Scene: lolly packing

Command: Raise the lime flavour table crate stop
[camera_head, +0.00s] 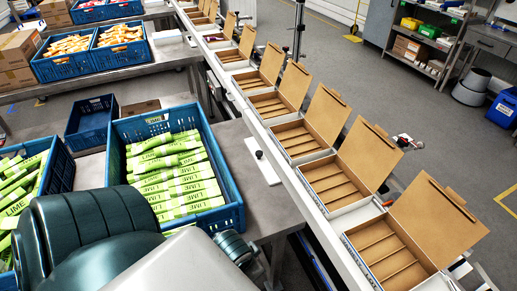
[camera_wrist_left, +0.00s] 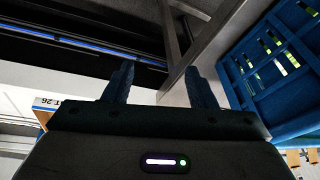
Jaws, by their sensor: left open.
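The lime table (camera_head: 285,205) is a grey surface holding a blue crate (camera_head: 240,200) of green lime packets. A flat white plate (camera_head: 268,170) with a small dark knob lies on the table right of this crate, apart from it; I cannot tell for sure that it is the crate stop. My left arm covers the lower left of the head view and hides its gripper. In the left wrist view my left gripper (camera_wrist_left: 160,85) is open, with nothing between its fingers. A blue crate (camera_wrist_left: 250,75) shows to the right of the fingers there. My right gripper is not in view.
A conveyor line (camera_head: 335,235) carries open cardboard boxes (camera_head: 385,250) along the right of the table. Another blue crate of lime packets (camera_head: 62,165) and an empty blue crate (camera_head: 88,105) are on the left. Orange-packet crates (camera_head: 93,65) stand farther back.

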